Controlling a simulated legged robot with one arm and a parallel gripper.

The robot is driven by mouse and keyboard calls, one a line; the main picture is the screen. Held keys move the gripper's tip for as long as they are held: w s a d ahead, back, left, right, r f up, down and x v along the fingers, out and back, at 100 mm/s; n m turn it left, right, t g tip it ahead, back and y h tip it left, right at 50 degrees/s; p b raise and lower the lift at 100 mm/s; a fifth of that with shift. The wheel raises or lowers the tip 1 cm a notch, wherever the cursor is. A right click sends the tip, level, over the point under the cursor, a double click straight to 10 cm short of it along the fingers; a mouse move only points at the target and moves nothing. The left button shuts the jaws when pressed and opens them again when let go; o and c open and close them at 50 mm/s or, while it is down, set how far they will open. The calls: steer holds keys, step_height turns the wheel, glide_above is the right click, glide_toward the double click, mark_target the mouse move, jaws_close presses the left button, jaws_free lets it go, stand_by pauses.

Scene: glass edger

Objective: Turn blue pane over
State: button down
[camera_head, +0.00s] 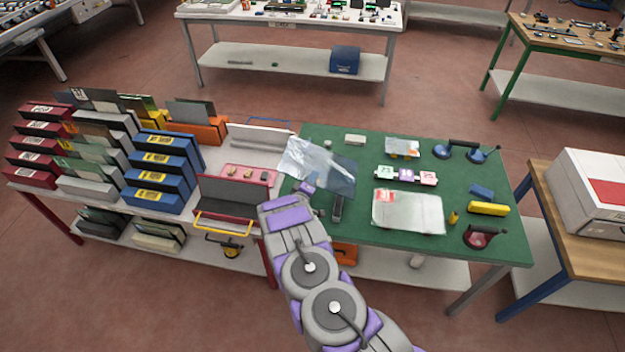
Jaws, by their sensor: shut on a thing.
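A translucent bluish pane (322,168) is held tilted above the left part of the green table (460,195), with light reflecting off its upper left part. My gripper (310,190) is shut on the near edge of this pane. The fingertips are small and partly hidden by my arm.
Suction lifters (468,151) and a red-based one (484,235) stand at the table's right, with a yellow tool (488,209). Numbered blocks (406,175) sit mid-table. Racks of colored boxes (160,170) and a dark red tray (232,197) fill the left bench.

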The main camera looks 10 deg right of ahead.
steer(key=n, duration=0.1)
steer(key=n+b, duration=0.1)
steer(key=n, duration=0.1)
steer(key=shift+w+a+f+t+h+b, duration=0.1)
steer(key=shift+a+f+t+h+b, duration=0.1)
steer(key=shift+f+t+h+b, duration=0.15)
steer(key=shift+n, duration=0.4)
steer(key=shift+s+a+f+b, duration=0.2)
steer(key=shift+s+f+b, duration=0.35)
steer(key=shift+f+b, duration=2.1)
steer(key=shift+s+a+f+b, duration=0.15)
steer(key=shift+s+f+b, duration=0.35)
steer(key=shift+f+b, duration=2.15)
steer(key=shift+s+a+f+b, duration=0.2)
steer(key=shift+s+f+b, duration=0.75)
steer(key=shift+f, duration=3.05)
steer(key=shift+w+f+b, duration=0.35)
steer(key=shift+w+b, duration=0.05)
steer(key=shift+b, duration=0.25)
steer(key=c, duration=1.1)
jaws_free()
steer(key=shift+c, duration=0.2)
steer(key=shift+s, duration=0.15)
steer(key=v, duration=1.7)
steer(key=shift+p, duration=0.3)
